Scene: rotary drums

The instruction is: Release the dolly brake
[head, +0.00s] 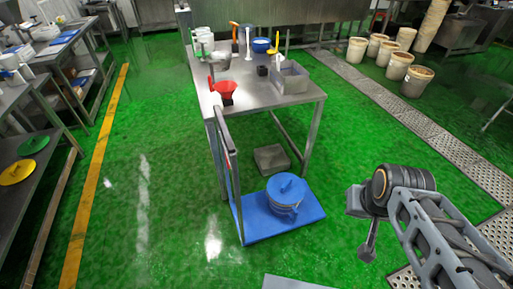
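A blue dolly (258,229) with a tall grey push handle (229,165) stands on the green floor in front of the steel table. A blue lidded drum (286,203) sits upright on its deck. I cannot make out the brake; no pedal or lever is clear at this size. My arm reaches in from the lower right. What appears to be my gripper (367,254) hangs below its dark joint, right of the dolly and apart from it. Its fingers are too small to tell open from shut.
The steel table (292,98) holds a red funnel (223,90), jugs and a blue bowl. A grey block (271,158) lies beneath it. Shelves line the left; several buckets (397,66) stand at the back right. A floor grate (410,125) runs along the right. Floor left of the dolly is clear.

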